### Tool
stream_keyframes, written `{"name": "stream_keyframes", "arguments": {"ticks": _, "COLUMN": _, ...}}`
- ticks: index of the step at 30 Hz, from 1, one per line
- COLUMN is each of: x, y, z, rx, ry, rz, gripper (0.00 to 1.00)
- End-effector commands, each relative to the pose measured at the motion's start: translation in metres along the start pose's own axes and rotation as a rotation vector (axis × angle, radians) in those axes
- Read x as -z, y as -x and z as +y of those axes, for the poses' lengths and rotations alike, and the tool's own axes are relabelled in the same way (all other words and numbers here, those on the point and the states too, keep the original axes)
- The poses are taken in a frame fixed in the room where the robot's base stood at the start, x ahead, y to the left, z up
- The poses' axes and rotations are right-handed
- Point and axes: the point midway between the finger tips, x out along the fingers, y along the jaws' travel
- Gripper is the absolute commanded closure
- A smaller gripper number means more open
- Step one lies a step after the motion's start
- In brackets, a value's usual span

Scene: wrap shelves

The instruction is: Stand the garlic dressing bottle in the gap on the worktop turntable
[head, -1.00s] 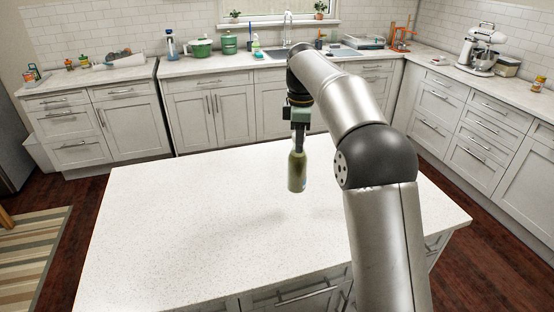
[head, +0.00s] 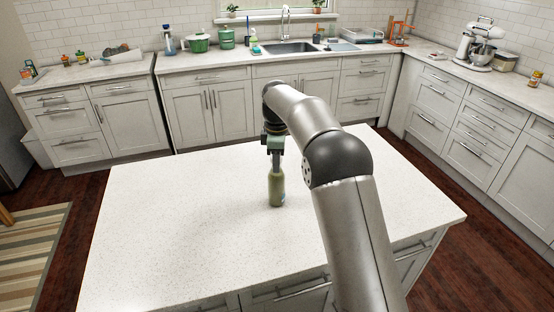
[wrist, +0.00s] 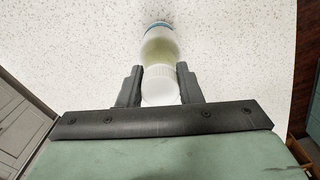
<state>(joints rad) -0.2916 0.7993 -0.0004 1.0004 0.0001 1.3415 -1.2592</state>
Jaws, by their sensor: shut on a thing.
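A green bottle with a pale cap (head: 276,188) hangs upright below my gripper (head: 274,152) over the white island worktop (head: 170,210). In the wrist view the bottle (wrist: 160,50) points away from me, its white cap between the two dark fingers of my gripper (wrist: 160,88). The gripper is shut on the bottle's cap end. The bottle's base is at or just above the worktop; I cannot tell whether it touches. Its label text is not readable. No turntable is clearly seen in any view.
The island top around the bottle is bare. Along the back counter stand a green pot (head: 200,42), a green canister (head: 226,38) and a sink (head: 288,47). A stand mixer (head: 480,42) is on the right counter. Small jars (head: 81,57) sit at the back left.

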Motion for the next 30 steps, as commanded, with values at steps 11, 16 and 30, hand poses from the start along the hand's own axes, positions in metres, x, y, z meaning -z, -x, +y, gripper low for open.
{"name": "stream_keyframes", "arguments": {"ticks": 11, "x": 0.0, "y": -0.002, "z": 0.0, "rx": 0.0, "ry": 0.0, "rz": 0.0, "gripper": 0.48}}
{"name": "stream_keyframes", "arguments": {"ticks": 16, "x": 0.0, "y": -0.002, "z": 0.0, "rx": 0.0, "ry": 0.0, "rz": 0.0, "gripper": 0.46}}
{"name": "stream_keyframes", "arguments": {"ticks": 30, "x": 0.0, "y": 0.049, "z": 0.001, "rx": -0.004, "ry": -0.001, "rz": 0.002, "gripper": 0.46}}
